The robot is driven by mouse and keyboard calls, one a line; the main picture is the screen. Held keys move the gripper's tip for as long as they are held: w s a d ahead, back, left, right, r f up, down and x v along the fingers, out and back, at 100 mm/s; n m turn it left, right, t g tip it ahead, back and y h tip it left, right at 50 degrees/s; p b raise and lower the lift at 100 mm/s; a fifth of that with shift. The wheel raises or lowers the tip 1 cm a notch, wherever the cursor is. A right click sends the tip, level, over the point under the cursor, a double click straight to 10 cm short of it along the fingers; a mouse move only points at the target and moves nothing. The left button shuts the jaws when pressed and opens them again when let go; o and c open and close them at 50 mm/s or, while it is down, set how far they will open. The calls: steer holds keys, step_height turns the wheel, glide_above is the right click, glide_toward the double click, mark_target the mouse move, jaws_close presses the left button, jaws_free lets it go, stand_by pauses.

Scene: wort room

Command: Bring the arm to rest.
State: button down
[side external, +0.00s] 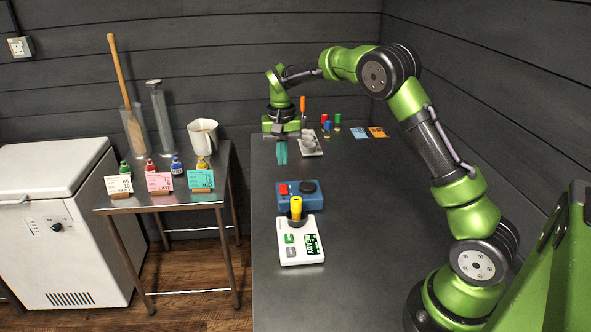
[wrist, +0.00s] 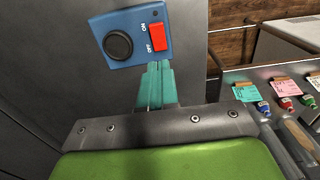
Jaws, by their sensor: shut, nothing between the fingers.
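My gripper (side external: 281,152) has teal fingers and hangs over the far left part of the dark bench (side external: 350,230). Its fingers are together with nothing between them. They also show in the wrist view (wrist: 156,85), pointing at the blue switch box (wrist: 132,35). In the side view the box (side external: 314,203) stands nearer the camera than the fingers, apart from them. It carries a red ON/OFF switch (wrist: 156,38) and a black knob (wrist: 118,45). I cannot tell which way the switch is set. My arm reaches in a high arch from the right.
A white meter (side external: 290,257) with a yellow-topped vial (side external: 296,206) stands before the box. A steel table (side external: 178,200) stands left; the bench's middle is clear.

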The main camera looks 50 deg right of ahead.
steer(key=shift+s+a+f+n, duration=0.15)
steer(key=shift+s+a+f, duration=0.1)
steer(key=shift+s, duration=0.2)
steer(key=shift+s+a+f+n, duration=0.15)
steer(key=shift+s+f, duration=0.1)
steer(key=shift+s, duration=0.2)
steer(key=s+a+r+n+t, duration=0.1)
steer(key=s+a+r, duration=0.3)
steer(key=s, duration=0.4)
steer(key=s+a+r+n+t+y, duration=0.1)
steer(key=s+a+r+n+t, duration=0.1)
steer(key=s, duration=0.6)
steer(key=s+a+r+n+t+y, duration=0.1)
steer(key=s+a+r+t, duration=0.3)
steer(key=s+a+r, duration=0.3)
steer(key=shift+s+a, duration=0.15)
steer(key=shift+s, duration=0.65)
